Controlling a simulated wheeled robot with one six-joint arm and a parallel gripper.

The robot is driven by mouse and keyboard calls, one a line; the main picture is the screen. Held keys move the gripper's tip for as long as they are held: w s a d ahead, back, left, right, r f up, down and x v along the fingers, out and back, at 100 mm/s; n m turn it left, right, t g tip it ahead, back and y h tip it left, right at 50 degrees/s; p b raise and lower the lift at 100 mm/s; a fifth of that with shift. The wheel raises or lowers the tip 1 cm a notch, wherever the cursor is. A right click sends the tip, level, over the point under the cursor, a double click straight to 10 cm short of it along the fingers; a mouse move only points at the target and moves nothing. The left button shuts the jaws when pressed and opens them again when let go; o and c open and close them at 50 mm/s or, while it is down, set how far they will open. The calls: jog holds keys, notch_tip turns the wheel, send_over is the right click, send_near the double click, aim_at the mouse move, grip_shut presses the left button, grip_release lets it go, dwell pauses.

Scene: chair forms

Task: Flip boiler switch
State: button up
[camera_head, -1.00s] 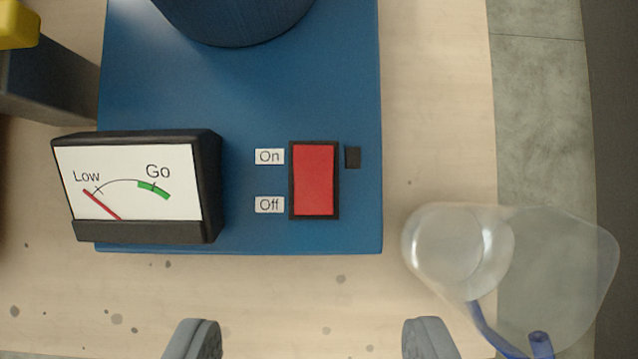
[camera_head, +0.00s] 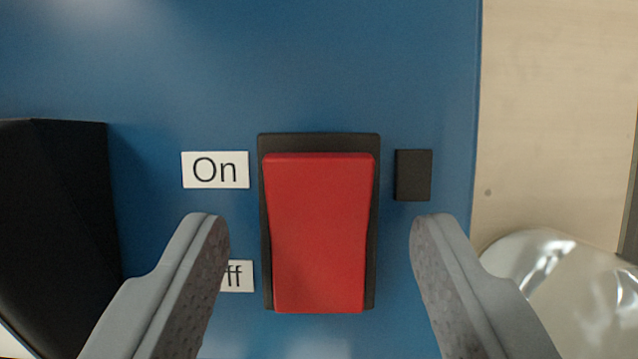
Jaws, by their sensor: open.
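The boiler switch (camera_head: 319,235) is a red rocker in a black frame, in the middle of the view. A white "On" label (camera_head: 215,170) is left of its upper end. An "Off" label (camera_head: 240,276) is left of its lower end, partly hidden by a finger. The switch sits on the blue boiler base (camera_head: 330,65). My gripper (camera_head: 320,225) is open and empty, with one finger on each side of the switch. The fingers appear apart from the rocker's sides; their height above the base is hard to tell.
A black gauge housing (camera_head: 60,205) stands at the left; its dial is out of view. A small dark square (camera_head: 413,175) is right of the switch. A clear glass-like vessel (camera_head: 570,290) is at the lower right on the wooden table (camera_head: 550,120).

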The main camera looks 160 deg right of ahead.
aim_at(319, 217)
jog(key=shift+w+f, duration=0.15)
jog(key=shift+f, duration=0.25)
jog(key=c, duration=1)
jog(key=shift+w+a+g+h, duration=0.1)
jog(key=shift+w+g+h, duration=0.25)
jog(key=shift+g, duration=0.7)
jog(key=shift+w+a+g+h, duration=0.1)
jog(key=shift+w+g+h, duration=0.2)
jog(key=shift+g, duration=0.75)
jog(key=shift+s, duration=0.15)
jog(key=o, duration=1)
notch_tip(319, 217, up, 17)
jog(key=shift+r, duration=0.15)
